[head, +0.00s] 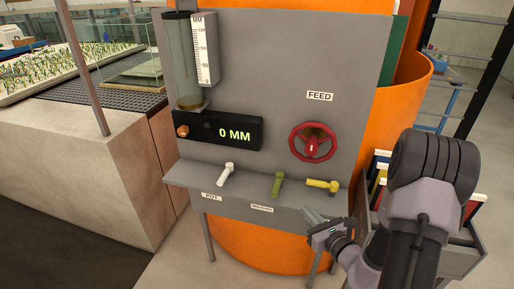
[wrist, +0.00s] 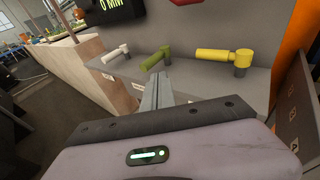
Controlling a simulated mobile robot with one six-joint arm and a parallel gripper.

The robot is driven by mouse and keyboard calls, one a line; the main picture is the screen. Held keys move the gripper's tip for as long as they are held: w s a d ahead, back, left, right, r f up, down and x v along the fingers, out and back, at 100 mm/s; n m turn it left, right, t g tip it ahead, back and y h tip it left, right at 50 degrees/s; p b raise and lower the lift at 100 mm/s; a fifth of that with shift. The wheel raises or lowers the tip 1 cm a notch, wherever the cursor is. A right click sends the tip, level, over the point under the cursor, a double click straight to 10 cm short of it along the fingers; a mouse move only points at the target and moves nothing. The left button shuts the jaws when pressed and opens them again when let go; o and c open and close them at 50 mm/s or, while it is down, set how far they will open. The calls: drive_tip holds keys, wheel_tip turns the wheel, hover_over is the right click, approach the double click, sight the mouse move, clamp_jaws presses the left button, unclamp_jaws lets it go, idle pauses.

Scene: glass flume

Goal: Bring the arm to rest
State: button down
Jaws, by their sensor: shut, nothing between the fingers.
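My gripper (head: 314,217) is shut and empty at the front right of the grey panel's shelf (head: 245,195), in front of the yellow lever. Its closed fingers (wrist: 162,92) show in the wrist view, pointing toward the shelf beside the green lever (wrist: 157,60). My arm comes in from the lower right of the head view. I cannot tell whether the fingertips touch the shelf edge.
The shelf carries a white lever (head: 226,172), the green lever (head: 277,182) and a yellow lever (head: 324,185). Above are a red wheel (head: 313,143), a display (head: 220,131) reading 0 MM and a glass cylinder (head: 184,65). A box of books (head: 462,250) stands at right.

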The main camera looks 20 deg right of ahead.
drive_tip(key=s+a+r+n+g+y, duration=0.25)
drive_tip(key=a+r+n, duration=0.2)
drive_tip(key=a, duration=0.35)
drive_tip(key=s+a+r+n+g+y, duration=0.2)
drive_tip(key=a+r+n+g+y, duration=0.15)
drive_tip(key=a+n, duration=0.35)
drive_tip(key=s+a+r+n+g+y, duration=0.25)
drive_tip(key=a+r+n+y, duration=0.2)
drive_tip(key=a, duration=0.55)
drive_tip(key=s+a+n+g+h+b, duration=0.25)
drive_tip(key=s+n+g+h, duration=0.25)
drive_tip(key=s+n, duration=0.55)
drive_tip(key=s+d+r+n+t+h, duration=0.3)
drive_tip(key=s+d+r+n+h, duration=0.1)
drive_tip(key=d+h, duration=0.1)
drive_tip(key=shift+s+d+p, duration=0.2)
drive_tip(key=shift+d+p, duration=0.1)
drive_tip(key=shift+d, duration=0.3)
drive_tip(key=c, duration=2.1)
unclamp_jaws()
drive_tip(key=shift+t, duration=0.25)
